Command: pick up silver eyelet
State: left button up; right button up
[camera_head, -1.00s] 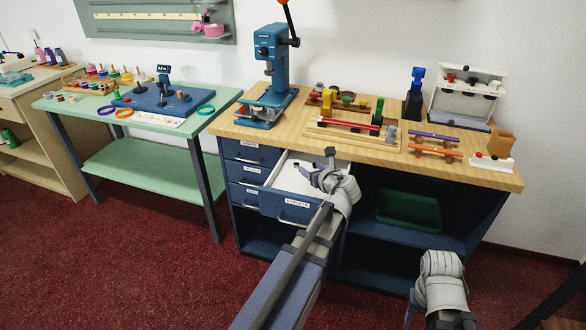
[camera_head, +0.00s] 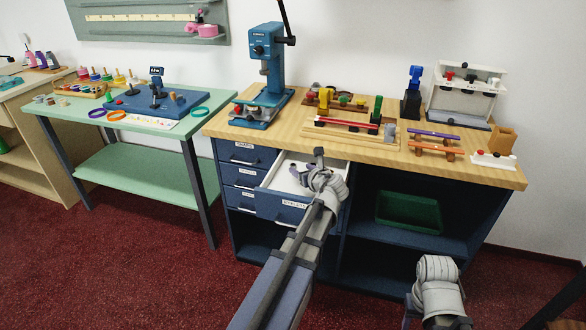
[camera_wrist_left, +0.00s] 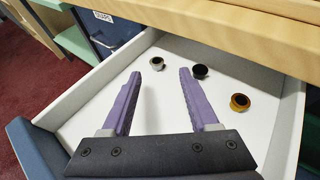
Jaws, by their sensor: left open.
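The silver eyelet (camera_wrist_left: 157,63) lies on the white floor of the open drawer (camera_wrist_left: 83,103). It is a small ring with a pale rim and dark middle. My left gripper (camera_wrist_left: 160,76) is open, its two purple fingers reaching over the drawer. In the left wrist picture the silver eyelet shows just beyond the fingertips, between their lines; nothing is held. A black eyelet (camera_wrist_left: 200,71) lies to its right, close to the right fingertip. A gold eyelet (camera_wrist_left: 240,102) lies further right. In the head view the eyelets are not discernible. My right arm is low at the right; its jaws are unclear.
The drawer walls surround the eyelets, and the wooden counter edge (camera_wrist_left: 240,30) overhangs the drawer's back. On the counter (camera_head: 228,130) stand a blue press (camera_head: 265,75) and several coloured rods on racks. A green bin (camera_head: 408,212) sits on the shelf below.

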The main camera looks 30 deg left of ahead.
aim_at(296, 167)
pick_arm(q)
jog(key=b+x, duration=0.1)
jog(key=x, duration=0.3)
jog(key=shift+a+f, duration=0.2)
jog(key=shift+a, duration=0.15)
jog(key=shift+s+r, duration=0.1)
grip_shut()
